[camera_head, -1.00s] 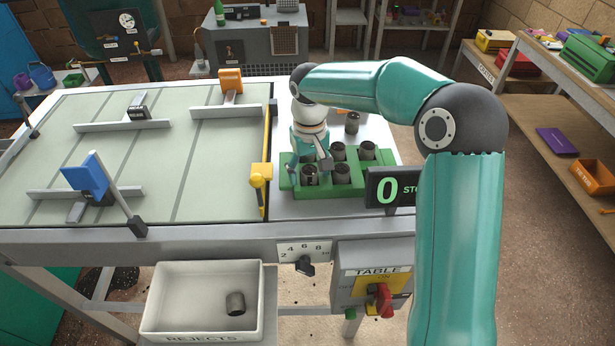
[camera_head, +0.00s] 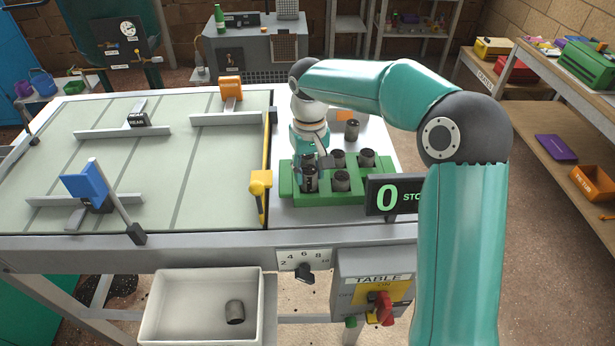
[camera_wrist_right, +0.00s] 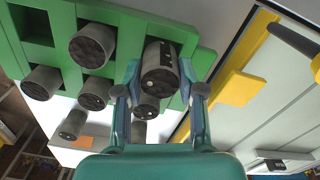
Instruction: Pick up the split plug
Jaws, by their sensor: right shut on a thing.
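My right gripper (camera_head: 310,172) points down over the front left of the green tray (camera_head: 335,198). It is shut on a dark grey cylindrical plug (camera_head: 310,184). In the right wrist view this plug (camera_wrist_right: 160,62) sits between the two fingers of my right gripper (camera_wrist_right: 159,92), and it shows pale spots and a dark patch. I cannot tell whether a split runs down it, or whether it is clear of the tray. Several other plugs, such as one in the front row (camera_head: 341,181), stand in the tray. My left gripper is not in view.
A lone plug (camera_head: 352,129) stands behind the tray. A white rejects bin (camera_head: 160,310) below the table edge holds one plug (camera_head: 235,312). A yellow gate (camera_head: 260,185) stands left of the tray, and a counter display (camera_head: 397,196) at its right front.

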